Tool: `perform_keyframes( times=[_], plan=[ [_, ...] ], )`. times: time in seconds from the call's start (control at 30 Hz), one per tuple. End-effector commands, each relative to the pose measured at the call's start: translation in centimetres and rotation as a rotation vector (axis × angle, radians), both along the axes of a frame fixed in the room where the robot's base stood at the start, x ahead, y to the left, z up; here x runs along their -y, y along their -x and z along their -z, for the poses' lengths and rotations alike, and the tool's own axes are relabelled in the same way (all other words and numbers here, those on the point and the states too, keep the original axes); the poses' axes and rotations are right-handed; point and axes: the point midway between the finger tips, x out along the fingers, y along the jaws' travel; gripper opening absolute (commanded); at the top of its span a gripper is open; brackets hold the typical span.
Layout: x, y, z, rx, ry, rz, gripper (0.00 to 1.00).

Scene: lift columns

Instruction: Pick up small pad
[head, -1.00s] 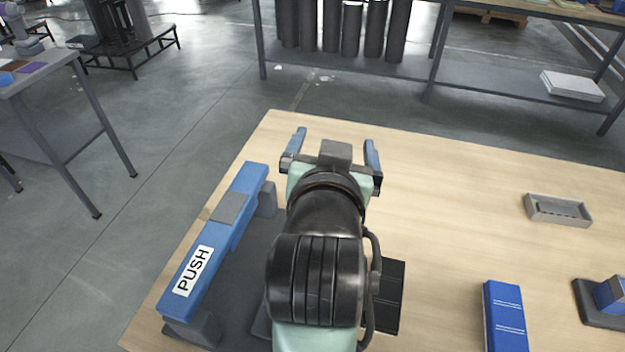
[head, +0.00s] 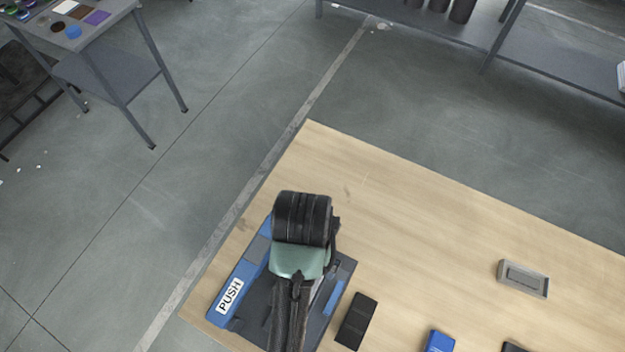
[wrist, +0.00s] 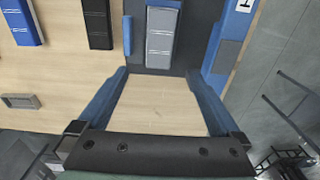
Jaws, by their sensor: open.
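My gripper (wrist: 157,75) is open in the wrist view, its two blue fingers apart with bare wood between them. Beyond the fingertips lies a grey ribbed block (wrist: 162,38) on a dark plate (wrist: 185,60) of the blue fixture, roughly lined up with the gap. A flat grey pad (wrist: 228,55) sits on the blue bar marked PUSH, right of the fingers; this bar (head: 222,312) is at the lower left in the head view. I cannot tell for certain which piece is the small pad. In the head view my arm hides the fingers and much of the fixture.
A black block (head: 356,321) stands beside the fixture, with a blue block (head: 440,341) farther right. A small grey tray (head: 523,278) lies on the right of the wooden table (head: 420,220). The table's middle and far side are clear. A side table (head: 110,75) stands apart at the left.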

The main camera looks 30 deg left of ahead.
Motion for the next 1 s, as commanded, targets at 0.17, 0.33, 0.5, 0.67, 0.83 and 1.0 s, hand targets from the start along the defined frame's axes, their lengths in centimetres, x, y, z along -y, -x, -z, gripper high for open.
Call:
perform_keyframes(
  times=[0.17,0.33,0.5,0.67,0.83,1.0],
  plan=[
    [0.0,1.1,0.8,-0.039,0.010,0.001,1.00],
    [0.1,1.2,3.8,-0.043,0.011,0.001,1.00],
    [0.1,1.1,6.4,-0.040,0.011,0.001,1.00],
    [0.0,1.1,7.5,-0.036,0.009,0.001,1.00],
    [0.0,1.4,9.1,-0.040,0.010,0.001,1.00],
    [0.0,1.5,11.5,-0.038,0.010,0.001,1.00]
  ],
)
